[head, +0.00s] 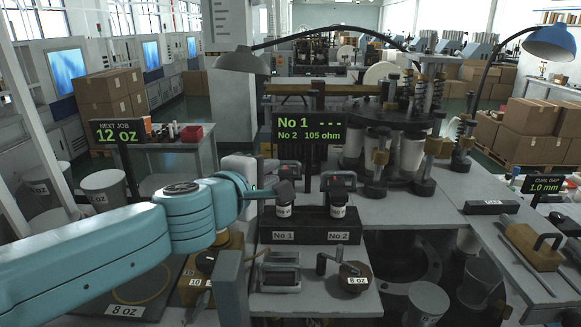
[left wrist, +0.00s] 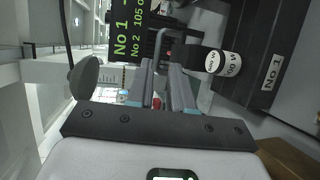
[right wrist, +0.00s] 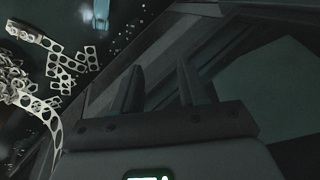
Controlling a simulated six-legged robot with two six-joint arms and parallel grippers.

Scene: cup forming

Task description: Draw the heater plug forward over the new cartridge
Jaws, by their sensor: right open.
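The new cartridge (head: 284,211), with a white band, stands in the No 1 position of the black holder (head: 310,228); its white label (left wrist: 222,62) also shows in the left wrist view. A black heater plug part (head: 286,190) is at the top of this cartridge; how they meet is unclear. My left gripper (head: 268,190) is just left of it. In the left wrist view, a thin grey bent bar (left wrist: 163,42) shows between my left fingers (left wrist: 163,85), which stand apart; whether they press on it is unclear. My right gripper (right wrist: 162,90) is open and empty.
The No 2 cartridge (head: 338,209) stands just right with a black plug on it. The readout (head: 309,129) shows dashes for No 1 and 105 ohm for No 2. A turret machine (head: 400,130) stands behind right. Perforated scrap (right wrist: 35,90) lies left in the right wrist view.

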